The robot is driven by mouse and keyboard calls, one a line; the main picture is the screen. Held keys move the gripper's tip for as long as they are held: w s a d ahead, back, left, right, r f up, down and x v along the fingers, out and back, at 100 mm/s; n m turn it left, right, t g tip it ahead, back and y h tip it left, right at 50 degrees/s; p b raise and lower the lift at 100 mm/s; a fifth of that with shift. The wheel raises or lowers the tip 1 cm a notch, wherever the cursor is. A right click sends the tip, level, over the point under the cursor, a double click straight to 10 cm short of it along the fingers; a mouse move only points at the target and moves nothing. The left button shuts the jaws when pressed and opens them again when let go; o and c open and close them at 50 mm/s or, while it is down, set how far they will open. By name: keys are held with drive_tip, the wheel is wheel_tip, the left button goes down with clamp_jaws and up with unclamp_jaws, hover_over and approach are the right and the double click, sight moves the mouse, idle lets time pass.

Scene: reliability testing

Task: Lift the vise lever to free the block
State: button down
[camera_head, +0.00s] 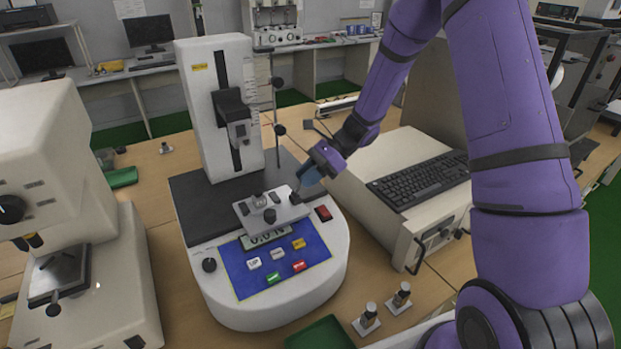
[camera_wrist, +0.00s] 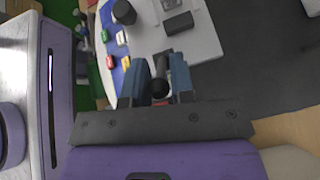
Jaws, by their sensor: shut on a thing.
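The grey vise (camera_head: 282,217) sits on the black platform of a white test machine, and its grey plate also fills the top of the wrist view (camera_wrist: 204,42). Its black lever (camera_wrist: 160,86) lies between the blue fingers of my gripper (camera_wrist: 160,84), which is shut on it. In the head view my gripper (camera_head: 301,188) reaches the vise's right side from the upper right. Small dark and grey parts sit on top of the vise; I cannot tell for sure which is the block. A dark rectangular part (camera_wrist: 178,23) and a black round knob (camera_wrist: 123,12) show on the plate.
The machine's white column (camera_head: 222,110) rises behind the vise. Its blue button panel (camera_head: 276,265) lies in front. A keyboard (camera_head: 420,182) on a beige unit stands right of the machine, and a white instrument (camera_head: 110,270) stands left. Two small metal parts (camera_head: 368,318) stand at the front.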

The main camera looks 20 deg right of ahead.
drive_tip(key=a+h, duration=0.1)
drive_tip(key=h, duration=0.1)
drive_tip(key=r+h, duration=0.1)
drive_tip(key=shift+s+a+t+h, duration=0.15)
drive_tip(key=shift+a+t+h, duration=0.25)
drive_tip(key=shift+s+a+r+t+h, duration=0.1)
drive_tip(key=shift+a+h, duration=0.15)
drive_tip(key=shift+h, duration=0.3)
drive_tip(key=shift+s+a+f+t+h, duration=0.1)
drive_tip(key=shift+a+h, duration=0.15)
drive_tip(key=shift+h, duration=0.35)
drive_tip(key=shift+a+r+t+h, duration=0.1)
drive_tip(key=shift+a+h, duration=0.15)
drive_tip(key=shift+h, duration=0.3)
drive_tip(key=c, duration=1)
unclamp_jaws()
drive_tip(key=shift+a, duration=0.1)
drive_tip(key=v, duration=1)
drive_tip(key=shift+r, duration=0.4)
drive_tip(key=shift+r, duration=0.1)
